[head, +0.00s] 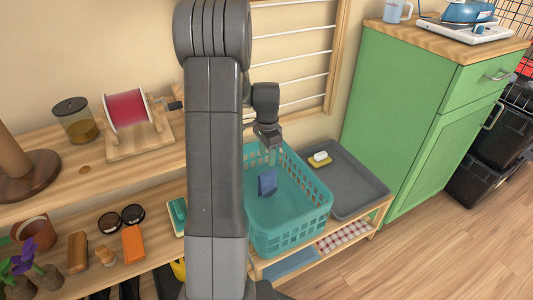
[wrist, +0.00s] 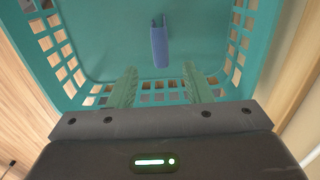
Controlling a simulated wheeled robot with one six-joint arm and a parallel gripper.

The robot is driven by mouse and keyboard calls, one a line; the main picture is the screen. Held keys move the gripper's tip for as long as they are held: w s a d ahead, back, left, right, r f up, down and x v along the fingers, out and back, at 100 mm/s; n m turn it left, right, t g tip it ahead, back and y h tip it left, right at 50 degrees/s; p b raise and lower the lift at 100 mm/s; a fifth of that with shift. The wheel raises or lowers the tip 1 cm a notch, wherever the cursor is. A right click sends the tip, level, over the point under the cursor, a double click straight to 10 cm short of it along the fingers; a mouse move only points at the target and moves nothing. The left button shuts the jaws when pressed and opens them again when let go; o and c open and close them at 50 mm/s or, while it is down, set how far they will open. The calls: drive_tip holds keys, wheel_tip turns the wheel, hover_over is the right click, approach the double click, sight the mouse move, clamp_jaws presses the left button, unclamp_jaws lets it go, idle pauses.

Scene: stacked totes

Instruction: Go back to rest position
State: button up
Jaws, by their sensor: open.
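My gripper (wrist: 161,88) is open and empty in the wrist view, with its two green fingers apart over the teal basket (wrist: 265,45). In the head view, my gripper (head: 271,150) hangs over the back part of the teal basket (head: 290,238). A blue item (head: 267,182) lies inside the basket, apart from the fingers; it also shows in the wrist view (wrist: 160,46) beyond the fingertips. My arm covers the left edge of the basket in the head view.
A grey tray (head: 345,190) with a small yellow and white item (head: 320,158) sits right of the basket. A green cabinet (head: 400,120) stands further right. Wooden shelves (head: 50,200) with several objects are on the left. Floor at right front is clear.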

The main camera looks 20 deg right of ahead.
sight(267, 172)
drive_tip(key=shift+f, duration=0.15)
wheel_tip(267, 172, down, 12)
drive_tip(key=b, duration=0.4)
drive_tip(key=shift+r+p, duration=0.8)
drive_tip(key=shift+r, duration=1.55)
